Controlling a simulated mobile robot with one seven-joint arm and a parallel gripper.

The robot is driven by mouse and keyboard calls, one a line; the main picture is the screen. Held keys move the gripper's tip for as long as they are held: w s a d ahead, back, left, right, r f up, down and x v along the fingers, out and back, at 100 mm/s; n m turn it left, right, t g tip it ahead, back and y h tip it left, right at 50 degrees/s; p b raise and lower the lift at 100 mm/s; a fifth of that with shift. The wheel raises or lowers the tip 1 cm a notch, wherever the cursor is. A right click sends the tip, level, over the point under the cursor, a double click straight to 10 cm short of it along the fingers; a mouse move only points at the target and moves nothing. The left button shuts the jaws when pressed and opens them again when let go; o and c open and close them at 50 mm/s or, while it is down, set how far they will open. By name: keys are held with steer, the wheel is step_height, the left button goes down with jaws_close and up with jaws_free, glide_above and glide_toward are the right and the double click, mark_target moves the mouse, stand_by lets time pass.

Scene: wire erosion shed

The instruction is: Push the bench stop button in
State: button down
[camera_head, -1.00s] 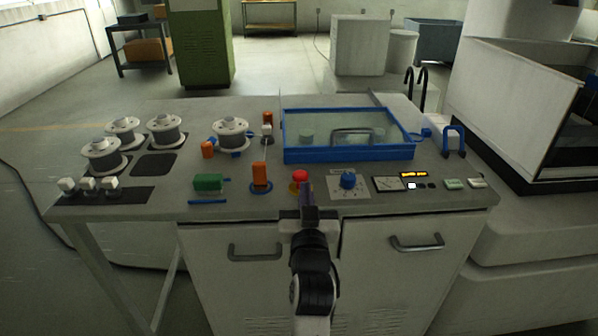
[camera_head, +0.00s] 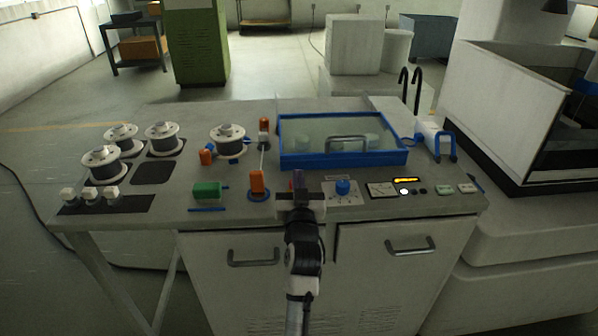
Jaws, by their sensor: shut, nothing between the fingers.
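My gripper (camera_head: 297,180) is over the front edge of the grey bench (camera_head: 240,201), in the middle, with its dark fingers together and nothing held.
A blue-framed clear lid (camera_head: 343,160) lies behind the gripper. A meter panel with an orange display (camera_head: 407,180) is to the right. Several wire spools (camera_head: 227,138) and a green block (camera_head: 206,189) are to the left. Cabinet doors are below.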

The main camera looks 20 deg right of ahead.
steer(key=shift+f, duration=0.5)
steer(key=shift+s+a+f+b, duration=0.1)
steer(key=shift+s+f+b, duration=0.05)
steer(key=shift+f+b, duration=1.1)
steer(key=shift+f, duration=0.1)
steer(key=r+p, duration=0.2)
steer(key=r, duration=0.1)
steer(key=r+p, duration=0.1)
steer(key=r, duration=0.1)
steer(key=shift+w, duration=0.25)
steer(key=b+v, duration=0.3)
steer(key=v, duration=0.7)
steer(key=shift+r+b, duration=0.25)
steer(key=shift+b, duration=0.05)
steer(key=shift+s, duration=0.15)
